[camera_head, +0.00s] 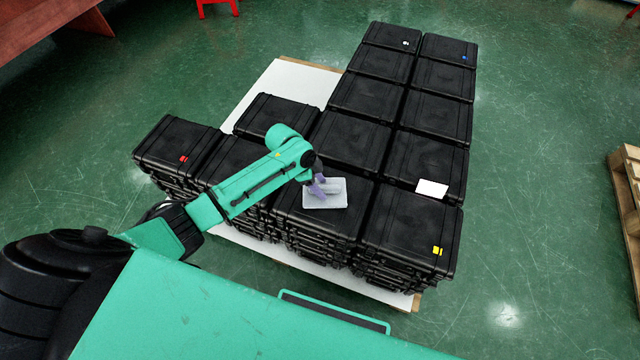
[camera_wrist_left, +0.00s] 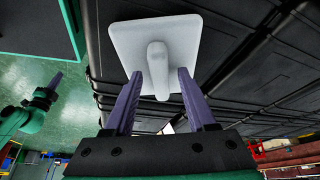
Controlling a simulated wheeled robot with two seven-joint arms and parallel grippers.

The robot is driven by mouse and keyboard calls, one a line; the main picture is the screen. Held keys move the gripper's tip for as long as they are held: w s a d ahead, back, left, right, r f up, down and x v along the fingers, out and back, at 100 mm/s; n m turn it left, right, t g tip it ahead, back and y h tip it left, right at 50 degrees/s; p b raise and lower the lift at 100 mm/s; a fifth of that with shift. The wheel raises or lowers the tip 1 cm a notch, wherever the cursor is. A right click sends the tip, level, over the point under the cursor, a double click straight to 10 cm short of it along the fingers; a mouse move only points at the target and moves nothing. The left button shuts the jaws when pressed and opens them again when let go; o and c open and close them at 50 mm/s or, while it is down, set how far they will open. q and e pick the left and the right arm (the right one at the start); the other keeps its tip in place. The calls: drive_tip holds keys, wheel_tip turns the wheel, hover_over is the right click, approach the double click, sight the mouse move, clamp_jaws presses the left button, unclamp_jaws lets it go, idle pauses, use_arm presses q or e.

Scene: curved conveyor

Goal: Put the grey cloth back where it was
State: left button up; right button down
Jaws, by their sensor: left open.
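The grey cloth (camera_head: 338,198) is a pale, flat rectangle with a raised ridge along its middle. It lies on top of a black case in the near row of the stack. In the left wrist view the cloth (camera_wrist_left: 188,38) is ahead of the jaws, its ridge reaching toward me. My left gripper (camera_head: 318,187) is over the cloth in the head view. Its purple fingers (camera_wrist_left: 160,74) are apart, one on each side of the ridge's near end; I cannot tell whether they touch it. My right gripper (camera_wrist_left: 49,88) shows small at the left of the wrist view; its jaws are unclear.
Stacked black cases (camera_head: 370,98) stand on a white-topped pallet (camera_head: 285,90). A white sheet (camera_head: 431,188) lies on one case to the right. A wooden pallet (camera_head: 626,190) stands at the right edge. Green floor (camera_head: 540,130) is clear between.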

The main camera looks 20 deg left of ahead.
use_arm(q)
drive_tip(key=p+v, duration=0.2)
drive_tip(key=v, duration=1)
drive_tip(key=shift+r, duration=0.1)
